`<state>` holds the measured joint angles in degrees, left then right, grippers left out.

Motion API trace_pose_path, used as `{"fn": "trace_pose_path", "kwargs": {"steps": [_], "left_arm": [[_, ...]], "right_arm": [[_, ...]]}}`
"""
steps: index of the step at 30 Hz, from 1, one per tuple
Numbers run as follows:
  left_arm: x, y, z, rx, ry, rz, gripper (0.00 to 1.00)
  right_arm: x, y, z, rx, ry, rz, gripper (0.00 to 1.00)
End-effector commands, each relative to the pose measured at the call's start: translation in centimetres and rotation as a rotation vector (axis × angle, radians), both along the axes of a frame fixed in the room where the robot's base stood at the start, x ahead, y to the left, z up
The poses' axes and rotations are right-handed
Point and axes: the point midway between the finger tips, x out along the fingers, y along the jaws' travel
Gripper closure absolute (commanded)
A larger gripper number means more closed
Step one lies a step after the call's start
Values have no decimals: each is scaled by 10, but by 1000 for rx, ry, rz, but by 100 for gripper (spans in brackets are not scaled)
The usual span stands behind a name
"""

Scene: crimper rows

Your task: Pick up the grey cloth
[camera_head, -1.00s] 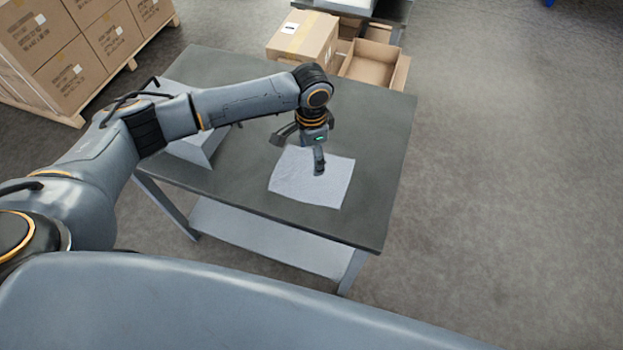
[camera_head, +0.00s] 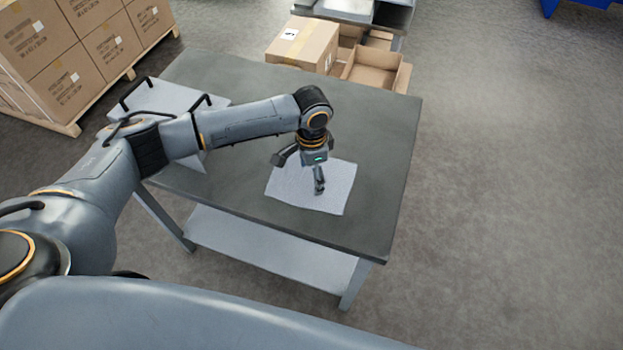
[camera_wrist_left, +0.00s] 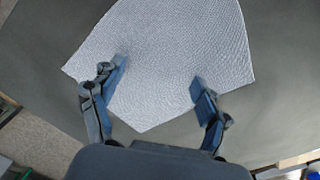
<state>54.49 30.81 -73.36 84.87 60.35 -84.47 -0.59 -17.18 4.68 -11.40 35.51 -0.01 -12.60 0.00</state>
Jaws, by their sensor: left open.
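The grey cloth (camera_head: 327,190) lies flat on the dark workbench (camera_head: 375,165). It also shows in the left wrist view (camera_wrist_left: 175,50), filling the upper middle with one corner pointing toward my gripper. My left gripper (camera_head: 299,175) is over the cloth, pointing down, with its fingers spread. In the left wrist view the two fingers (camera_wrist_left: 160,75) are wide apart, with bare cloth between them. I cannot tell whether the fingertips touch the cloth. My right gripper is not in view.
Cardboard boxes (camera_head: 303,42) stand beyond the far edge. Stacked cartons on a pallet (camera_head: 85,50) are at the far left. The floor to the right is clear.

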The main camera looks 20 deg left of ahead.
Motion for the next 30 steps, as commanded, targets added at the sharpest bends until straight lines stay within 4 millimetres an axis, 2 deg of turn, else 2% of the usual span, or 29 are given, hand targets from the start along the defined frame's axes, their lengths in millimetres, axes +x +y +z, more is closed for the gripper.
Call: {"fn": "trace_pose_path", "kwargs": {"steps": [8, 30], "left_arm": [[0, 0, -8, 0, 0, 0, 25], [-4, 2, -13, 6, 10, 0, 100]], "right_arm": [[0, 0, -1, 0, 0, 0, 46], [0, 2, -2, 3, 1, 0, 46]]}}
